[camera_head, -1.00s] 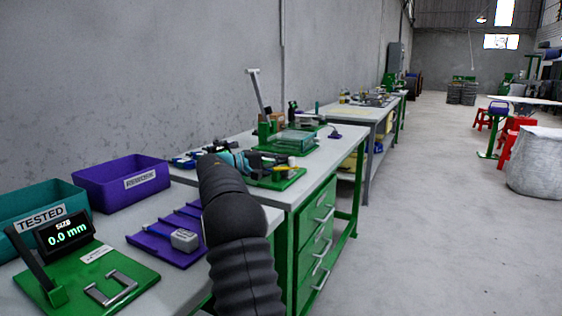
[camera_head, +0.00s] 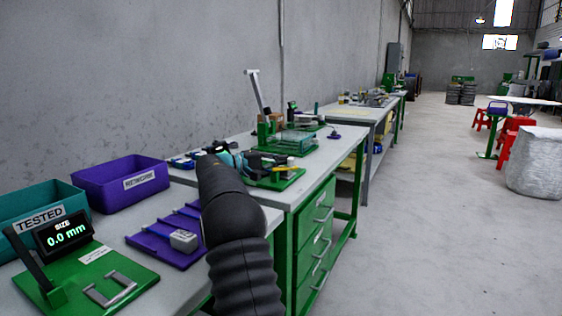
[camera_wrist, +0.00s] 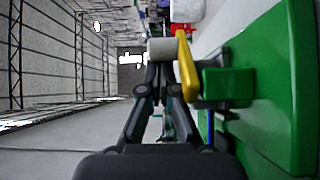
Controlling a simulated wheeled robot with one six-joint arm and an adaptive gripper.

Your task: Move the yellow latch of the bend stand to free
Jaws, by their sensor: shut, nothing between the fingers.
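The yellow latch (camera_wrist: 188,68) shows as a narrow, slightly bent bar in the wrist view, beside the green block of the bend stand (camera_wrist: 228,86). It is a small yellow spot (camera_head: 285,167) in the camera_head view. A pale grey round piece (camera_wrist: 161,47) lies at the latch's upper end, just beyond my fingertips. My gripper (camera_wrist: 164,70) is shut and empty, just left of the latch in the wrist view; I cannot tell whether it touches. My arm partly hides the stand in the camera_head view. A thin blue strip (camera_wrist: 210,128) shows below the green block.
A purple tray (camera_head: 150,241) with a grey block, a green size-gauge stand (camera_head: 90,280) and two bins stand on the near bench. A clear box (camera_head: 295,142) and a tall lever stand (camera_head: 258,95) are behind the bend stand.

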